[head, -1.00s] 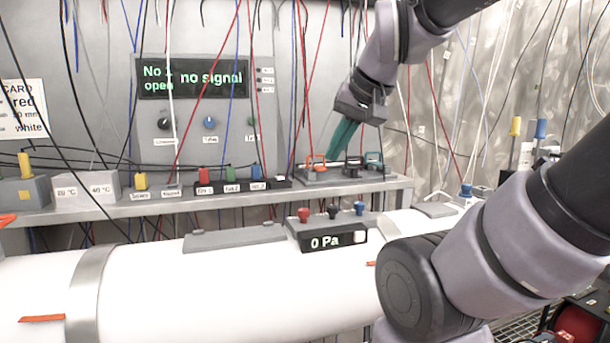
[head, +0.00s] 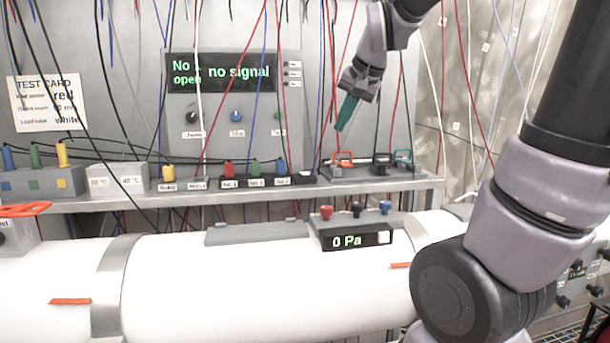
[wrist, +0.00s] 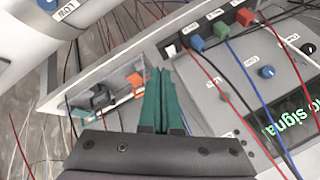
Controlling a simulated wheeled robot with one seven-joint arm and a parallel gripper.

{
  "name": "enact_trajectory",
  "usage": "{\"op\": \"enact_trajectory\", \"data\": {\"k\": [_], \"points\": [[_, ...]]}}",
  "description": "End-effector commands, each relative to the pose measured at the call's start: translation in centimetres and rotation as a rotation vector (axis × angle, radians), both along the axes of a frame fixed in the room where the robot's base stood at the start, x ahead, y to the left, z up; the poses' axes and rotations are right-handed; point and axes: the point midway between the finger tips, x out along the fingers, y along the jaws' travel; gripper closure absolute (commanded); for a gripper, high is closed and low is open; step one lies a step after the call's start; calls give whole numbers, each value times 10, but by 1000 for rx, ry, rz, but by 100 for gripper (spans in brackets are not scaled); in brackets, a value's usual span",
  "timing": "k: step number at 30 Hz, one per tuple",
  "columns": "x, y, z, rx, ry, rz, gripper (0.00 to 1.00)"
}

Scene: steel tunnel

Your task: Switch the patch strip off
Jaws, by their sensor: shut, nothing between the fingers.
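The patch strip (head: 262,183) is a low black strip on the shelf, with red, green and blue plugs in it. It also shows in the wrist view (wrist: 184,44), with a small white piece (wrist: 170,50) at its end beside the blue plug; I cannot read the switch's position. In the head view that end (head: 303,177) looks mostly dark. My gripper (head: 343,123) has green fingers and is shut and empty. It is above the shelf, up and right of the strip's end. In the wrist view its fingertips (wrist: 158,70) are just below the white piece, apparently apart from it.
A tray with orange, black and teal clips (head: 380,170) is right of the strip. A yellow plug block (head: 168,180) is to its left. Hanging wires cross the space before the panel display (head: 222,73). A gauge reading 0 Pa (head: 355,239) sits on the white pipe (head: 240,285) below.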

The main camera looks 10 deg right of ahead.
Motion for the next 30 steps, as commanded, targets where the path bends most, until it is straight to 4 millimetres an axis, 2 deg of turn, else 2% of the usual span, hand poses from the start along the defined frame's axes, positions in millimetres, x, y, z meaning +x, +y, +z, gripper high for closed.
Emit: {"op": "enact_trajectory", "data": {"k": [1, 3, 6, 9, 12, 17, 26, 30], "points": [[32, 8, -4, 4, 10, -18, 100], [70, 16, -9, 8, 9, -54, 100], [116, 29, -19, 9, 3, -94, 100], [150, 41, -29, 5, -5, -123, 100], [171, 50, -36, 2, -15, -140, 100], [183, 56, -40, 0, -21, -151, 100], [182, 55, -40, 1, -21, -152, 100], [181, 55, -47, 0, -19, -151, 100]]}}
